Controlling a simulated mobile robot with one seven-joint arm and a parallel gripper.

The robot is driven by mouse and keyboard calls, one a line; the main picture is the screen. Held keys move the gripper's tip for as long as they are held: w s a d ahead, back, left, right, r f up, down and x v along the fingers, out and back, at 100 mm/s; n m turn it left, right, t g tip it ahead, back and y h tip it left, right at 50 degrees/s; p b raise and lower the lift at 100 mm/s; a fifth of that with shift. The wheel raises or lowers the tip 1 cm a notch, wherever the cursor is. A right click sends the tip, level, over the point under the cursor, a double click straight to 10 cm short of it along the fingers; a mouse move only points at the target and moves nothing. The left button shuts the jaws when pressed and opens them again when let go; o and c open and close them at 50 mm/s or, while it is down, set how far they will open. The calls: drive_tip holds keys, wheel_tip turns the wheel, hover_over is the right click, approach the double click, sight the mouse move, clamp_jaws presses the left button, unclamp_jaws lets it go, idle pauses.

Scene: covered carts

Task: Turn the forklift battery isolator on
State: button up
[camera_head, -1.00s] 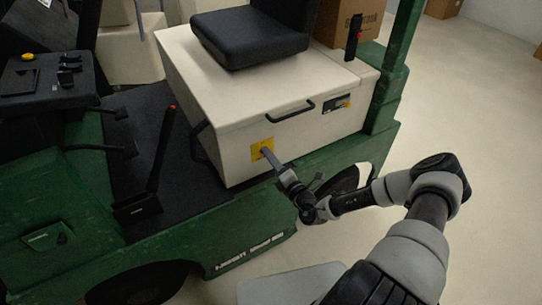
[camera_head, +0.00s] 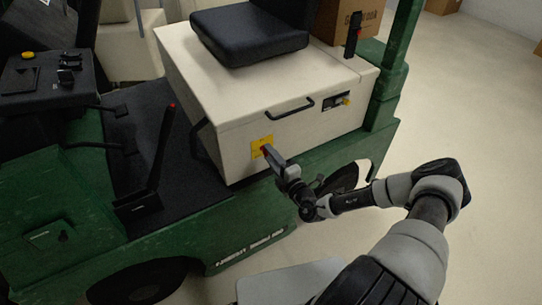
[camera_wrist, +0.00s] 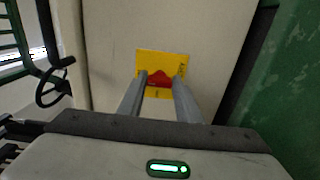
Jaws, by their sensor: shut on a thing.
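The battery isolator is a red knob (camera_wrist: 159,78) on a yellow plate (camera_wrist: 178,62) on the side of the cream battery box. In the wrist view my gripper (camera_wrist: 159,84) has one finger on each side of the red knob and is shut on it. In the head view my gripper (camera_head: 269,153) reaches the yellow plate (camera_head: 257,146) from the lower right. The fingers hide part of the knob and plate there.
The cream battery box (camera_head: 245,110) carries a black handle (camera_head: 290,110) and a black seat (camera_head: 250,32). A black lever with a red tip (camera_head: 161,150) stands on the green forklift's floor at left. Open floor lies at right.

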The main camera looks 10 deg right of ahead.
drive_tip(key=shift+a, duration=0.1)
drive_tip(key=o, duration=1)
drive_tip(key=shift+o, duration=0.2)
drive_tip(key=v, duration=1.7)
drive_tip(key=shift+s+p, duration=0.2)
drive_tip(key=shift+p, duration=0.15)
